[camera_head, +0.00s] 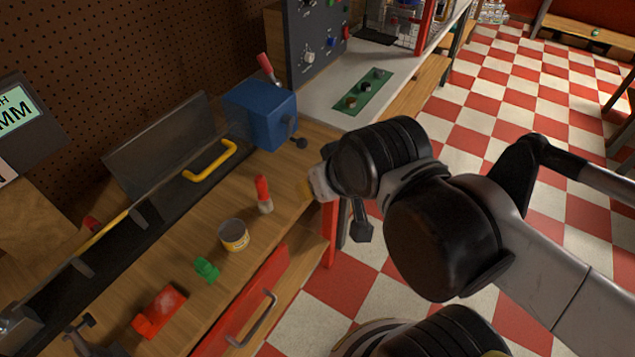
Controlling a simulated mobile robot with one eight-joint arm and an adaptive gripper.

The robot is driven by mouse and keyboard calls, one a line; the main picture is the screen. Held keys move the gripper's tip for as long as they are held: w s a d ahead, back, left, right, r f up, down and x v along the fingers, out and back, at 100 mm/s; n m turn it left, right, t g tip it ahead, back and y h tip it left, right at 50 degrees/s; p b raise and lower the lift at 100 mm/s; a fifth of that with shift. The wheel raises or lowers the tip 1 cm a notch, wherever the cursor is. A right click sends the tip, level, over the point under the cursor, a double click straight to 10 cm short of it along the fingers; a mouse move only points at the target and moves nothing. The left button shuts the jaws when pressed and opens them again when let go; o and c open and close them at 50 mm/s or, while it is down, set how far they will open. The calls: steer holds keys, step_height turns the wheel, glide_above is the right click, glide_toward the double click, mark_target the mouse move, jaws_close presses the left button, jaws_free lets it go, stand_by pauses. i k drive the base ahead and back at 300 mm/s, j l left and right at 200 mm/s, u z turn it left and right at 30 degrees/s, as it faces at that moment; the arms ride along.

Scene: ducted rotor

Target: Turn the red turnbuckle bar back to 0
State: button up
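I cannot tell for sure which red part is the turnbuckle bar. A red-handled piece with a pale base (264,194) stands upright on the wooden bench. A red block-like object (160,310) lies nearer on the bench. A red-gripped lever (267,66) leans behind the blue box-shaped device. My gripper (312,188) is at the bench's right edge, right of the upright red-handled piece and apart from it. My arm hides most of it, so its opening does not show. No scale or 0 mark is readable.
A blue box-shaped device (262,112), a dark trough with a yellow handle (210,162), a small can (233,236) and a green piece (207,269) are on the bench. A red drawer (240,310) is in its front. A display (17,110) stands left. Checkered floor is open at right.

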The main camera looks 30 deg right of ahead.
mark_target(98, 230)
steer(key=u, duration=1.25)
